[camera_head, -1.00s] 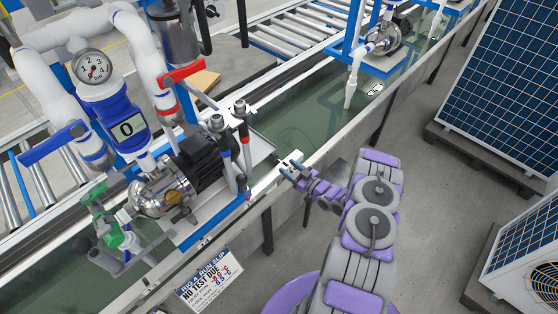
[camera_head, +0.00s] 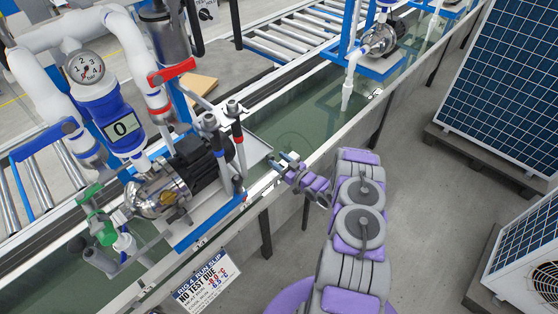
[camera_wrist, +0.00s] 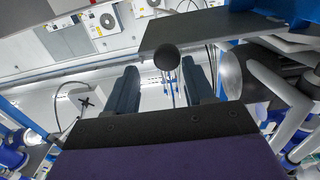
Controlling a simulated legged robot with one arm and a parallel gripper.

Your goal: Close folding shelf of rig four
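Rig four's pump (camera_head: 160,190) stands on a blue-edged base beside the water trough, with a slip reading "RIG 4 RUN SLIP" (camera_head: 206,280) below. A flat grey panel (camera_head: 254,150) sticks out level to the right of the pump; it looks like the folding shelf. My gripper (camera_head: 281,161) is just right of this panel, above the trough's front rim. In the wrist view, its two fingers (camera_wrist: 161,88) are apart. A black ball knob (camera_wrist: 167,57) shows between or beyond them, beside a dark flat plate (camera_wrist: 205,32). I cannot tell whether anything touches the fingers.
Two upright probes (camera_head: 235,110) with red and blue parts stand near the pump. The rig's gauge (camera_head: 86,66) and display (camera_head: 122,126) are at the left. Another rig (camera_head: 380,40) is farther along the trough (camera_head: 320,120).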

